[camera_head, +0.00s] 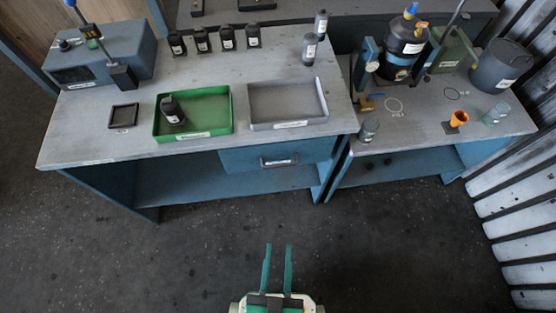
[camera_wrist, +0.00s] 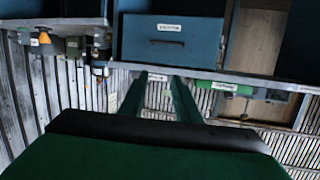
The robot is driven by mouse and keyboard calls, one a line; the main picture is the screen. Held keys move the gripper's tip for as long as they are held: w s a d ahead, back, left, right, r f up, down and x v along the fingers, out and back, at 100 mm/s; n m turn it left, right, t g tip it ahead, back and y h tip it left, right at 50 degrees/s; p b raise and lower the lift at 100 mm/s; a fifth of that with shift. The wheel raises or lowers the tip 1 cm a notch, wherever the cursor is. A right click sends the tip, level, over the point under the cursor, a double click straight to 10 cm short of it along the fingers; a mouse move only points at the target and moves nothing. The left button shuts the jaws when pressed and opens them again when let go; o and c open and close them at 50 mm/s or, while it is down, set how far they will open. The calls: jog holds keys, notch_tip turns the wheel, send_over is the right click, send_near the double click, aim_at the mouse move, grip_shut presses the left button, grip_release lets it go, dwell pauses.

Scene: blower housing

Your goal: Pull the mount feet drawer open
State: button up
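The drawer (camera_head: 240,160) is a blue front under the right part of the left workbench, and it looks closed. Its dark bar handle (camera_head: 279,162) sits at the middle of the front. The wrist view also shows the drawer (camera_wrist: 200,58), its handle (camera_wrist: 167,43) and a white label above the handle, too small to read. My gripper (camera_head: 278,246) has two long green fingers, apart with nothing between them. It is over the floor in front of the bench, well short of the handle. The fingers (camera_wrist: 160,78) also show in the wrist view.
The bench top (camera_head: 270,80) holds a green tray (camera_head: 220,110) with a black bottle, a grey tray (camera_head: 320,105) and several black bottles. A second bench (camera_head: 425,130) stands at right, beside a slatted wall (camera_head: 510,215). The floor (camera_head: 200,240) before the drawer is clear.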

jog(key=a+f+m+h, duration=0.4)
jog(key=a+f+m, duration=0.1)
jog(key=f+m, duration=0.1)
jog(key=m+g+h, duration=0.8)
jog(key=m+h, duration=0.1)
jog(key=m, duration=0.8)
send_near(274, 165)
jog(key=x, duration=1)
jog(key=shift+f, duration=0.4)
grip_shut()
